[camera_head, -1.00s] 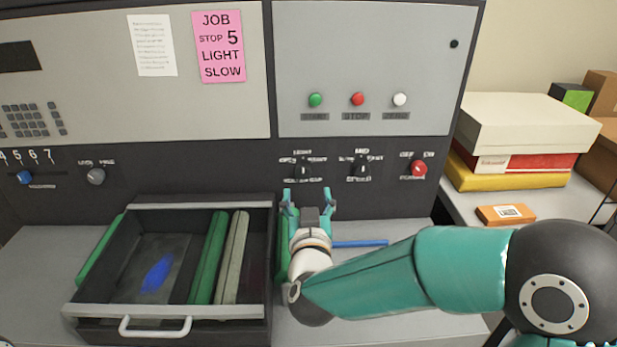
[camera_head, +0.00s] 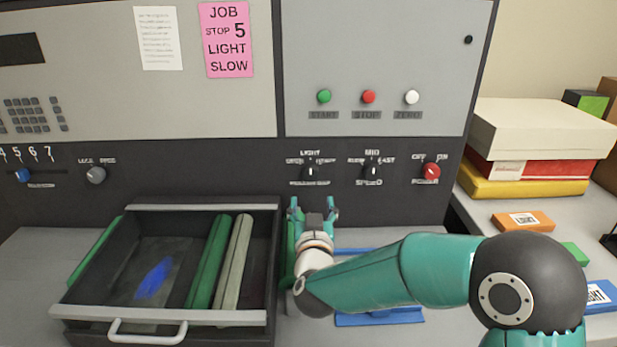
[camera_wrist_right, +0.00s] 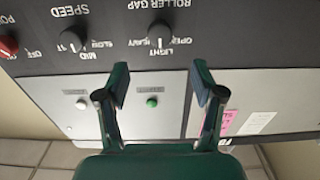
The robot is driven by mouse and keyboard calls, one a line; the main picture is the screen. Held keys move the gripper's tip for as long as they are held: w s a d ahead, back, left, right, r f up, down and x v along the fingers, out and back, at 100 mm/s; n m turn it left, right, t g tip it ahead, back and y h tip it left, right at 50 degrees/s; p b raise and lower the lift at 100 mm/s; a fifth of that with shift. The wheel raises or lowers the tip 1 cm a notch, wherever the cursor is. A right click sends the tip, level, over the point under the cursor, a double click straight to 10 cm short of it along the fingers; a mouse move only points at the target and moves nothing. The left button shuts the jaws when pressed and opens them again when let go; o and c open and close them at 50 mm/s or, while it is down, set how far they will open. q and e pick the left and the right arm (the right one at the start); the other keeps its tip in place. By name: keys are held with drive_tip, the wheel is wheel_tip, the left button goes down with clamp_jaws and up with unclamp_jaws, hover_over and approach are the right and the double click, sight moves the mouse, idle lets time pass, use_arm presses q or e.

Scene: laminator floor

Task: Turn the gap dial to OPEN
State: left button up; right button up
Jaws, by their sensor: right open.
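The gap dial (camera_head: 311,172) is a dark knob on the black panel strip, below its LIGHT label. In the right wrist view, which is upside down, the dial (camera_wrist_right: 160,36) sits under ROLLER GAP, with OPEN, LIGHT and HEAVY around it. Its pointer seems to face LIGHT, but is small. My right gripper (camera_head: 313,206) is open and empty, just below the dial and apart from it. In the wrist view the gripper (camera_wrist_right: 160,80) has its fingers spread on either side of the dial's line. My left gripper is not in view.
The speed dial (camera_head: 371,172) and red power knob (camera_head: 431,171) are to the right. An open drawer (camera_head: 166,316) with green and grey rolls stands left of my right gripper. Blue items (camera_head: 380,318) lie under my right arm. Boxes (camera_head: 540,127) are stacked at right.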

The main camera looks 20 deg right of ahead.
sight(310, 177)
drive_tip(key=p+x, duration=0.3)
drive_tip(key=x, duration=0.8)
drive_tip(key=shift+w+d, duration=0.1)
drive_tip(key=shift+c, duration=0.2)
drive_tip(key=c, duration=1)
drive_tip(key=shift+c, duration=0.5)
